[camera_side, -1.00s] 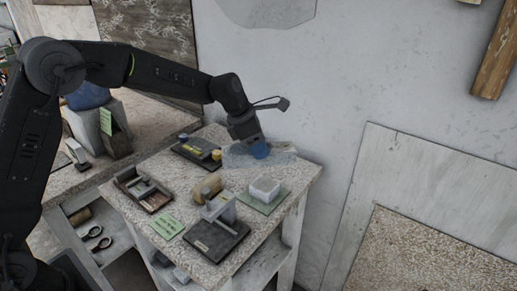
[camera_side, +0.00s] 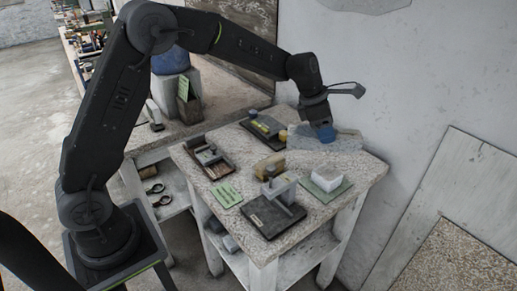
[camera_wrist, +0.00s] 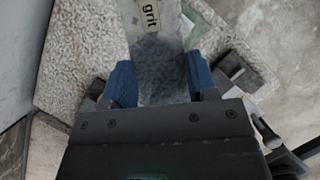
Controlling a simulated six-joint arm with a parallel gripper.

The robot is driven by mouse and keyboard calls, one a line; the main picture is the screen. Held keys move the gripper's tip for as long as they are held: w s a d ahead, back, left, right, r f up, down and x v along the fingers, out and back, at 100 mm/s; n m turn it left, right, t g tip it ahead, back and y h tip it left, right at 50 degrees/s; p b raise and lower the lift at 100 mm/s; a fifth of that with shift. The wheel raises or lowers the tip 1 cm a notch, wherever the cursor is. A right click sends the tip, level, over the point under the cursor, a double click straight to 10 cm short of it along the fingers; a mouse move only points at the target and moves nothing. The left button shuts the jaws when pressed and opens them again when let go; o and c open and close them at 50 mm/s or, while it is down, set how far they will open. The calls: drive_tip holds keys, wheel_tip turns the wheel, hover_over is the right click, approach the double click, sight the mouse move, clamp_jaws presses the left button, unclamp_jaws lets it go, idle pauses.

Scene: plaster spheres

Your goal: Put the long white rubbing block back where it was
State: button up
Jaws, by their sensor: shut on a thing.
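The long rubbing block (camera_side: 347,143) is pale grey-white and lies along the back of the speckled table, near the wall. My gripper (camera_side: 324,134) points down at it from above, with a blue fingertip against its near side. In the wrist view, my gripper's blue fingertips (camera_wrist: 162,84) sit on both sides of the block (camera_wrist: 165,48), shut on it. The block's end between them is darker and mottled, and a label reading "grit" shows farther along it. Whether its underside touches the table I cannot tell.
On the speckled table (camera_side: 365,172) stand a white box (camera_side: 327,176) on a green mat, a tan block (camera_side: 269,167), a dark board (camera_side: 262,220) with a grey block, a tool tray (camera_side: 222,170) and a dark tray (camera_side: 256,130). The wall is close behind.

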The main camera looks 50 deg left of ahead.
drive_tip(key=s+a+r+n, duration=0.1)
drive_tip(key=a, duration=0.8)
drive_tip(key=shift+r+n+t+y, duration=0.25)
drive_tip(key=shift+n+t+y, duration=0.05)
drive_tip(key=shift+n+t, duration=0.1)
drive_tip(key=s+a, duration=0.1)
drive_tip(key=a, duration=0.2)
drive_tip(key=s+a+r+n, duration=0.1)
drive_tip(key=a, duration=0.3)
drive_tip(key=s+a+n+y, duration=0.1)
drive_tip(key=a, duration=0.2)
drive_tip(key=shift+s+a+r, duration=0.15)
drive_tip(key=shift+s+a, duration=0.1)
drive_tip(key=shift+s, duration=0.15)
drive_tip(key=s+a+r+n+y, duration=0.1)
drive_tip(key=s+a+n, duration=0.1)
drive_tip(key=s+a, duration=0.4)
drive_tip(key=a, duration=0.3)
drive_tip(key=shift+n+t, duration=0.4)
drive_tip(key=s+a+n, duration=0.2)
drive_tip(key=s+a, duration=0.4)
drive_tip(key=s, duration=0.1)
drive_tip(key=w+d+f, duration=0.6)
drive_tip(key=w+f, duration=0.3)
drive_tip(key=f, duration=0.1)
drive_tip(key=shift+w+d+f+y, duration=0.15)
drive_tip(key=shift+w+d+y, duration=0.15)
drive_tip(key=shift+y, duration=0.1)
drive_tip(key=shift+f, duration=0.55)
